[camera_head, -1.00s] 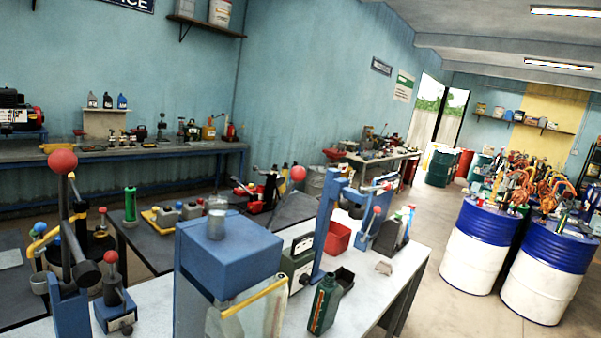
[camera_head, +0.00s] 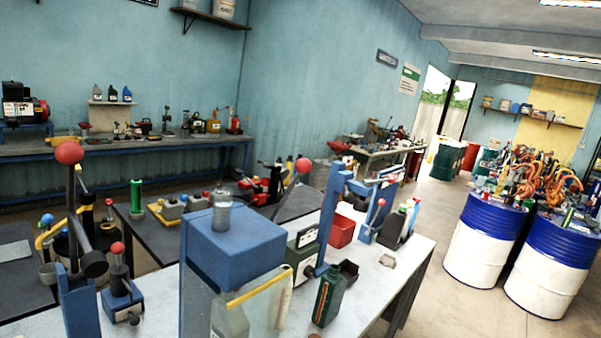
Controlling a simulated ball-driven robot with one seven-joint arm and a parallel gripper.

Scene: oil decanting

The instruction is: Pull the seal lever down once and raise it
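My gripper is not in view. Several levers with red ball knobs show, and I cannot tell for certain which is the seal lever. One long dark lever (camera_head: 289,187) slants up to a red ball beside the blue press frame (camera_head: 331,215) at the middle of the white bench. Another tall lever (camera_head: 73,205) with a larger red ball stands up from a blue post at the left. Both are raised. A blue box-shaped housing (camera_head: 233,246) with a glass cup on top stands near the middle, with a clear bottle (camera_head: 229,320) below it.
A green bottle (camera_head: 328,297) stands on the white bench (camera_head: 400,262), right of the housing. A small blue fixture (camera_head: 121,295) with a red knob is at left. Blue and white drums (camera_head: 485,240) stand on the floor at right. Open floor lies between bench and drums.

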